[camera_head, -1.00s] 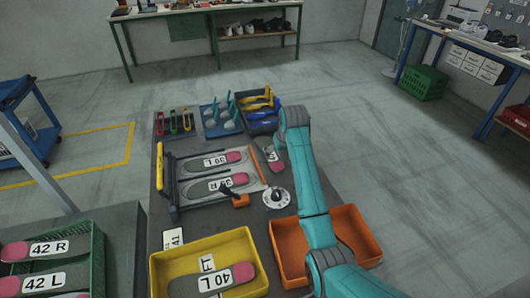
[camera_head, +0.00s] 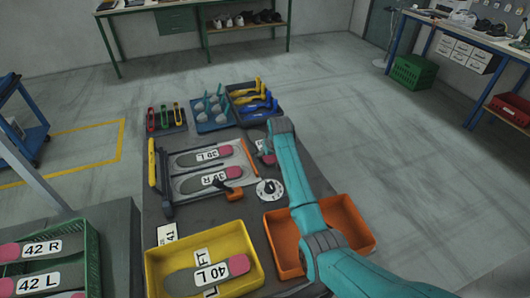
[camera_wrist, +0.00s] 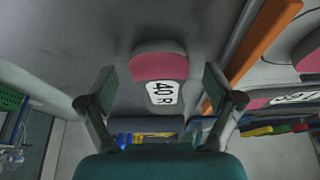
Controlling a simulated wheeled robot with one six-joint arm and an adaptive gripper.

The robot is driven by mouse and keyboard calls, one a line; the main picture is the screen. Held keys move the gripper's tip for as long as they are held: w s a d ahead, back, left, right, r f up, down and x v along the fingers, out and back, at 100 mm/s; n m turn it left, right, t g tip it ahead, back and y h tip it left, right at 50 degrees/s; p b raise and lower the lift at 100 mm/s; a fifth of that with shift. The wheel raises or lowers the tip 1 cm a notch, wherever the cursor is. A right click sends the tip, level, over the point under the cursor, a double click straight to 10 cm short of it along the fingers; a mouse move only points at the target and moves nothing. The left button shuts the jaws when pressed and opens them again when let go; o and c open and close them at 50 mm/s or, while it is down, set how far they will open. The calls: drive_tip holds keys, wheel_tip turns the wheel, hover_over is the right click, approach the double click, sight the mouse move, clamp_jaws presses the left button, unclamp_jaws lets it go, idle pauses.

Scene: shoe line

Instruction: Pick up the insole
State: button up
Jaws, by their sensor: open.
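An insole marked 40 R (camera_wrist: 160,93), grey with a pink end, lies on the dark table top in the wrist view. My gripper (camera_wrist: 159,89) is open, with one finger on each side of this insole and nothing held. A gap shows between each finger and the insole. In the head view the insole (camera_head: 267,158) is partly hidden by my teal arm, and my gripper is hidden behind that arm. Another insole, marked 40 L (camera_head: 207,277), lies in a yellow bin (camera_head: 163,252) at the front.
A clamp tray with two more insoles (camera_head: 205,158) stands left of the arm, near a round dial (camera_head: 269,190) and an orange-handled tool (camera_head: 233,195). An orange bin (camera_head: 357,226) sits under my arm. Tool trays (camera_head: 213,124) line the back. A green crate (camera_head: 93,262) holds 42-size insoles.

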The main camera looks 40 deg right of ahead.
drive_tip(key=shift+f, duration=0.1)
drive_tip(key=shift+c, duration=0.3)
drive_tip(key=c, duration=1.1)
drive_tip(key=shift+o, duration=0.2)
